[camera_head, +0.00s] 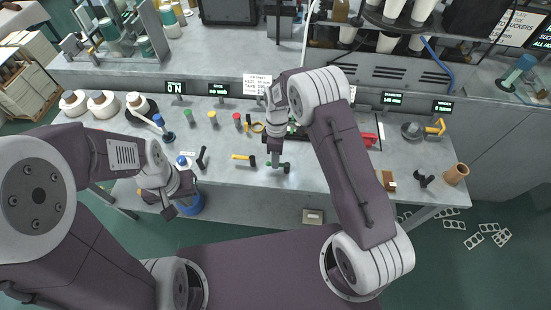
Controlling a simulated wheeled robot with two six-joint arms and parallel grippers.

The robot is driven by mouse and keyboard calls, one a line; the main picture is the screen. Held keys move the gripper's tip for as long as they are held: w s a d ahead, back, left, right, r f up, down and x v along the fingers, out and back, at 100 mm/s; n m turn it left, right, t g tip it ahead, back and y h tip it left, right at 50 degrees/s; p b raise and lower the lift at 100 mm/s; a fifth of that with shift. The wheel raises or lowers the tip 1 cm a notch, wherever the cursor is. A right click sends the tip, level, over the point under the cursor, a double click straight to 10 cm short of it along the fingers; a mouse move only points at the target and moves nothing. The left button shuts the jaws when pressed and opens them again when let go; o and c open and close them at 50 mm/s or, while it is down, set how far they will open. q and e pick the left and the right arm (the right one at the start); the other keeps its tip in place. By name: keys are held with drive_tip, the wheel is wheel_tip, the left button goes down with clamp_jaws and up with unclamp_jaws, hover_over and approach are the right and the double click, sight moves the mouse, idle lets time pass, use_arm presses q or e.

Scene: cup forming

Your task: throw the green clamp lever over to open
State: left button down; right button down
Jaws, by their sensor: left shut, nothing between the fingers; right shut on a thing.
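A dark lever with a green end (285,168) lies on the grey bench near its front edge, left of the picture's middle. My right gripper (275,160) reaches down to it from above. It is shut on the lever, and its fingers and wrist hide part of it. The lever's exact angle is too small to tell. My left gripper (181,203) is shut and empty in front of the bench at the left, close to a blue bucket (191,205), well apart from the green lever.
A yellow-and-black handle (244,157) and a black lever (202,158) stand left of my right gripper. Several coloured knobs line the bench (315,178) behind. A red part (369,139), yellow handle (437,127) and brown cup (456,174) are at the right. My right forearm hides the bench's middle.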

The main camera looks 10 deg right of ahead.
drive_tip(key=shift+w+r, duration=0.15)
drive_tip(key=c, duration=1.5)
unclamp_jaws()
drive_tip(key=shift+o, duration=0.3)
drive_tip(key=shift+d, duration=0.1)
wheel_tip(320, 180, up, 9)
drive_tip(key=w+b, duration=0.1)
drive_tip(key=shift+w+d, duration=0.2)
